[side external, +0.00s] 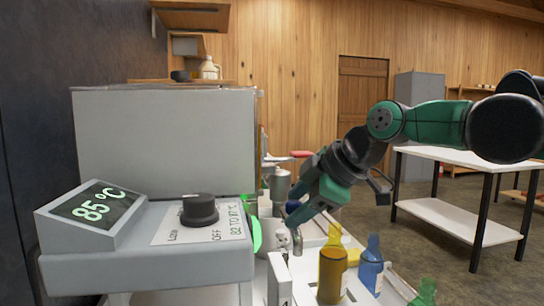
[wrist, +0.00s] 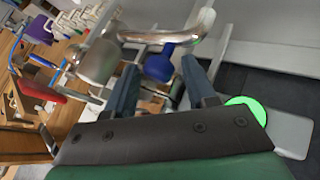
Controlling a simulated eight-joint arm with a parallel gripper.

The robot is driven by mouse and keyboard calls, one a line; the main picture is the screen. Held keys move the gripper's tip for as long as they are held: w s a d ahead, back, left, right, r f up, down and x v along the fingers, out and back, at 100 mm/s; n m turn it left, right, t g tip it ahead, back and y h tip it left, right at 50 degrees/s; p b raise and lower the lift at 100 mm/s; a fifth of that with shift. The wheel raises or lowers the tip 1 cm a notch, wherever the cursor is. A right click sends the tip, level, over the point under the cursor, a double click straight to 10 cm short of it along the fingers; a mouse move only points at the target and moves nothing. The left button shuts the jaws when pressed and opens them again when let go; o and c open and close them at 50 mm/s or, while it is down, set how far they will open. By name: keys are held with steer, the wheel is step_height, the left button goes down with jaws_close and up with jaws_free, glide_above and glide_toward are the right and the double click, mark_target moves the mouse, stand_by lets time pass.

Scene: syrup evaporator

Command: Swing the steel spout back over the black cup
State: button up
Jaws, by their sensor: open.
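The steel spout (wrist: 150,37) is a shiny curved tube across the top of the wrist view, bending upward at its right end. My gripper (wrist: 159,66) is open, with its two blue-grey fingers apart and pointing toward the tube. A blue piece (wrist: 158,67) shows between the fingertips; I cannot tell whether it touches them. In the side view my gripper (side external: 293,217) points down and left, beside a grey metal cylinder (side external: 279,188) at the machine's right side. I cannot make out the black cup near the spout.
The evaporator's control box (side external: 150,265) with a knob (side external: 200,209) and an 85°C display (side external: 94,206) stands left. A green glowing disc (side external: 256,236) is on its right side. Amber (side external: 332,268) and blue (side external: 370,266) bottles stand in front of my gripper. A white table (side external: 470,158) is behind.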

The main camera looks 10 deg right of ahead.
steer(key=shift+v, duration=2.4)
steer(key=s+d+f+m+h, duration=0.2)
steer(key=s+d+f+m, duration=0.5)
steer(key=d+f+m, duration=0.1)
steer(key=s+d+f+m+h, duration=0.3)
steer(key=s+d+f+m, duration=0.3)
steer(key=d+f, duration=0.5)
steer(key=shift+s+d+m+g, duration=0.3)
steer(key=shift+s+m, duration=0.05)
steer(key=shift+m, duration=0.65)
